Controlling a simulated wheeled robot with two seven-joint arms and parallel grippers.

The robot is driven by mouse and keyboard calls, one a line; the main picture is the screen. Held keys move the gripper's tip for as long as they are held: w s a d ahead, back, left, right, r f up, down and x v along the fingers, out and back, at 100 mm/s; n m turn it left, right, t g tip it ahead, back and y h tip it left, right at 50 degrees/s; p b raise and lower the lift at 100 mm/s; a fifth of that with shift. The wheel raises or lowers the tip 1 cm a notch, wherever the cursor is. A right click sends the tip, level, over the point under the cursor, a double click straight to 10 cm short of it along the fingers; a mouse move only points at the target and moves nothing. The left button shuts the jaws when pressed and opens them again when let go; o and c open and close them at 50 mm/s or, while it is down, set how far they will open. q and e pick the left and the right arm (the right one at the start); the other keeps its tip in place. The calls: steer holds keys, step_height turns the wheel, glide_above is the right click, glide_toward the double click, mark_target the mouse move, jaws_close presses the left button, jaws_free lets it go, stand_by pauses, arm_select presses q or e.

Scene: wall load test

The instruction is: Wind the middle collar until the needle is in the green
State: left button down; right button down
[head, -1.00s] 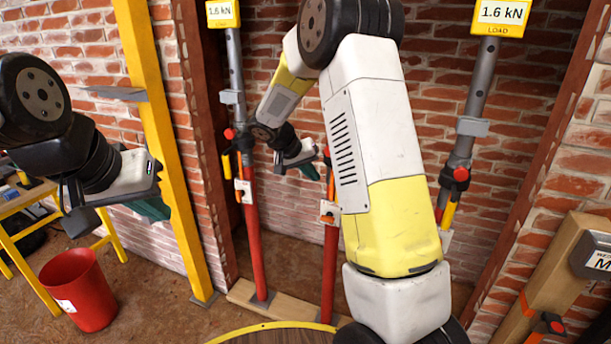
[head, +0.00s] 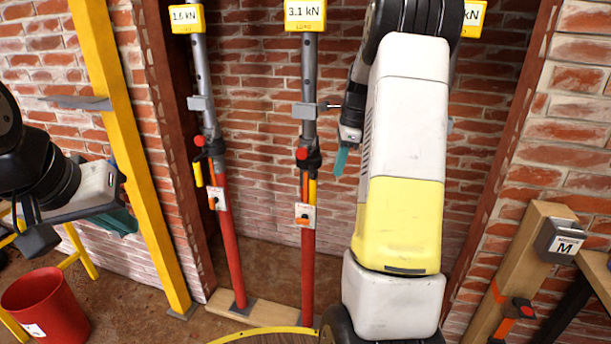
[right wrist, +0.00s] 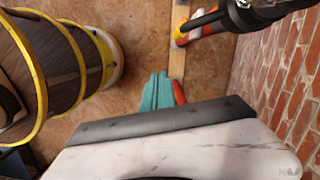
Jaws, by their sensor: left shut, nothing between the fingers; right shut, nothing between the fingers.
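The middle prop has a grey upper tube (head: 308,75), a red lower tube (head: 308,265) and a dark collar (head: 308,158) with a red knob. Its yellow load sign (head: 305,14) reads 3.1 kN. No needle or green band can be made out. My right gripper (head: 340,163), with teal fingers, is shut and empty, just right of the collar and apart from it. Its fingers also show in the right wrist view (right wrist: 157,92), pointing past a prop. My left gripper (head: 122,222) is shut and empty at the left, away from the props.
The left prop (head: 229,240) has a 1.6 kN sign. A third sign (head: 474,18) is partly hidden behind my right arm. A yellow post (head: 140,150) and a red bucket (head: 47,305) stand at the left. A wooden post with an M box (head: 560,245) is at the right.

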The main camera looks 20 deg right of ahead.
mark_target(316, 184)
steer(key=d+r+m+t+y, duration=0.2)
steer(key=d+m, duration=0.2)
steer(key=w+a+f, duration=0.5)
steer(key=a+f, duration=0.1)
steer(key=f, duration=0.3)
steer(key=shift+w, duration=0.3)
steer(key=shift+a, duration=0.1)
steer(key=shift+w+a+h, duration=0.25)
steer(key=shift+a+h, duration=0.05)
steer(key=shift+a, duration=0.45)
